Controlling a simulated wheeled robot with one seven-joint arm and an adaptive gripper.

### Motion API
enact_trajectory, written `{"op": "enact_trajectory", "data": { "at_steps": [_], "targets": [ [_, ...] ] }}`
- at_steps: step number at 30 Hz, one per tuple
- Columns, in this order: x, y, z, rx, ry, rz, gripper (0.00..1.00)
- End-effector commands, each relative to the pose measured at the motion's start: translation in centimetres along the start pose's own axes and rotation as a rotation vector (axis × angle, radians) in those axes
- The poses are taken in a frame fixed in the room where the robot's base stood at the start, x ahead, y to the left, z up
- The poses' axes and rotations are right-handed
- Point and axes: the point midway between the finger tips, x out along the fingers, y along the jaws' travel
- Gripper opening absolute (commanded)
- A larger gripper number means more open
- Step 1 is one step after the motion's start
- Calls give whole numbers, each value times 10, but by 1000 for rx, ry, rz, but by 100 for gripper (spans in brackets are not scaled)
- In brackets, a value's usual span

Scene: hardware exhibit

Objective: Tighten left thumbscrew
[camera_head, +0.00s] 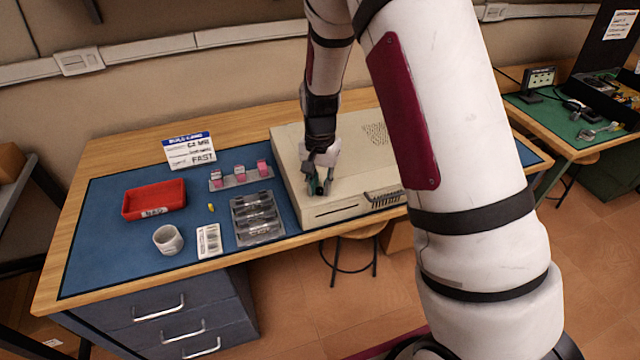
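A beige computer case (340,205) lies flat at the right part of the blue mat on the wooden workbench. My gripper (318,188) points down at the left front part of the case's top, close to its front edge. A small dark object shows between or just in front of the fingertips; I cannot tell whether the fingers touch it. The left thumbscrew cannot be made out in this view. The gripper is too small here to tell whether it is open or shut.
A stool (361,231) stands below the bench front.

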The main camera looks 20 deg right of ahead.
Motion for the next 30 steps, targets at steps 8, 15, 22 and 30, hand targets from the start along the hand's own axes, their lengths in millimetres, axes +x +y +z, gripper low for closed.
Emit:
{"op": "enact_trajectory", "data": {
  "at_steps": [8, 15, 22, 30],
  "targets": [
    [0, 0, 0, -1, 0, 0, 37],
    [-10, -1, 0, -2, 1, -1, 37],
    [-54, -1, -1, -2, 4, -4, 37],
    [-102, -1, 0, -2, 3, -3, 37]
  ]
}}
